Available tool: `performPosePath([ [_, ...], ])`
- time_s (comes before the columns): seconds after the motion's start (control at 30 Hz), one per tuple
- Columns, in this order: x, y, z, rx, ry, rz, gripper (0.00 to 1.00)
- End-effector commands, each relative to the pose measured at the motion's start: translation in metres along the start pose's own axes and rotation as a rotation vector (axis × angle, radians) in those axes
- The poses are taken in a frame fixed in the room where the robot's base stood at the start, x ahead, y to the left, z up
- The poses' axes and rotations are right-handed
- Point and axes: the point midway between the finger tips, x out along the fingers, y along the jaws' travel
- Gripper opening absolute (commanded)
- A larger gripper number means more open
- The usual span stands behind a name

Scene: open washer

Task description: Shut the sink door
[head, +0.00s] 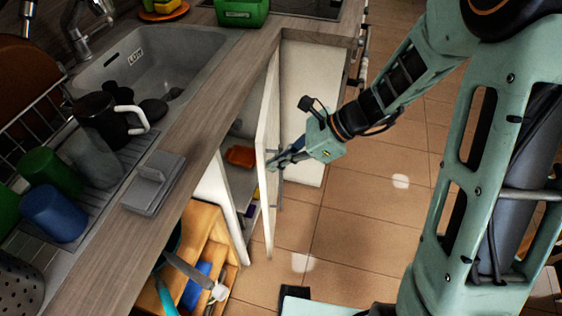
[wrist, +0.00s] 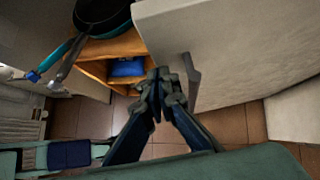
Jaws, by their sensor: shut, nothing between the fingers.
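The sink door (head: 267,150) is a white panel under the counter. It stands open, swung out over the floor, and a gap shows the cabinet inside. My gripper (head: 276,163) is shut and empty beside the door's right face, near its handle. In the wrist view the door (wrist: 235,50) fills the upper right as a pale panel with a dark bar handle (wrist: 191,80). My gripper's fingertips (wrist: 160,88) meet just left of the handle, close to the door's edge. I cannot tell whether they touch it.
The sink (head: 165,62) is set in the wooden counter (head: 205,112). An orange item (head: 240,156) lies inside the cabinet. A wooden drawer unit (head: 205,235) stands open at the lower left, with a pan above it. Another white panel (head: 307,85) stands behind the door. Tiled floor (head: 350,220) is clear to the right.

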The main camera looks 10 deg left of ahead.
Motion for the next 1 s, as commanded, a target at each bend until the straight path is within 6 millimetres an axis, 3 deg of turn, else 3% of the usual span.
performPosePath([
  [0.23, 0.006, 0.000, 0.006, -0.003, -0.001, 0.002, 0.00],
  [0.53, 0.041, 0.000, 0.041, -0.002, 0.000, 0.001, 0.00],
  [1.0, 0.040, 0.000, 0.040, 0.000, 0.000, 0.000, 0.00],
])
